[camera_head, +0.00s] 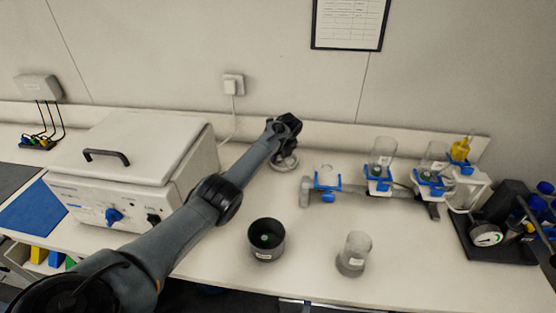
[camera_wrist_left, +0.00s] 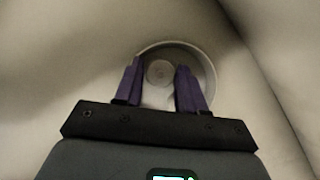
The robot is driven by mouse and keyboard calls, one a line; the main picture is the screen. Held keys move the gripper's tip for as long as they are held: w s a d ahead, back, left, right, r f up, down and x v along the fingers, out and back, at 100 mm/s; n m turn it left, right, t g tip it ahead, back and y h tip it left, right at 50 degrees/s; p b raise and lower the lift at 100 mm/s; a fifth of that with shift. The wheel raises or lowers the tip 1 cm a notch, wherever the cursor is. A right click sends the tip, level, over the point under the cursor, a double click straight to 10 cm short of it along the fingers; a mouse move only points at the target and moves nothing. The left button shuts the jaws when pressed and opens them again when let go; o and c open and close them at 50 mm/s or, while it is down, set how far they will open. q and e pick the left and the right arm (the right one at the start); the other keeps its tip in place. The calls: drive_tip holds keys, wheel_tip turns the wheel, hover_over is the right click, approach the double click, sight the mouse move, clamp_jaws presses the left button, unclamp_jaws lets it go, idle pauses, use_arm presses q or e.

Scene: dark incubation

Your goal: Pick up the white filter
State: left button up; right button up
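A round white piece (camera_wrist_left: 160,73), which looks like the white filter, lies inside a pale round dish (camera_wrist_left: 207,72) in the left wrist view. In the head view the dish (camera_head: 285,163) sits on the bench near the back wall, partly hidden by my left gripper (camera_head: 282,150). In the left wrist view my left gripper (camera_wrist_left: 158,68) is open, with its two purple fingers apart on either side of the white piece. The fingers look clear of it; their height above it cannot be told. My right gripper is not in view.
A white box-shaped device (camera_head: 130,165) stands left of my arm. A black cup (camera_head: 266,240) and a clear beaker (camera_head: 354,254) stand at the front. A filtration rack (camera_head: 380,190) with clear funnels stands to the right. The back wall is close behind the dish.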

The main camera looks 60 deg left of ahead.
use_arm(q)
drive_tip(key=c, duration=0.7)
drive_tip(key=shift+r, duration=0.1)
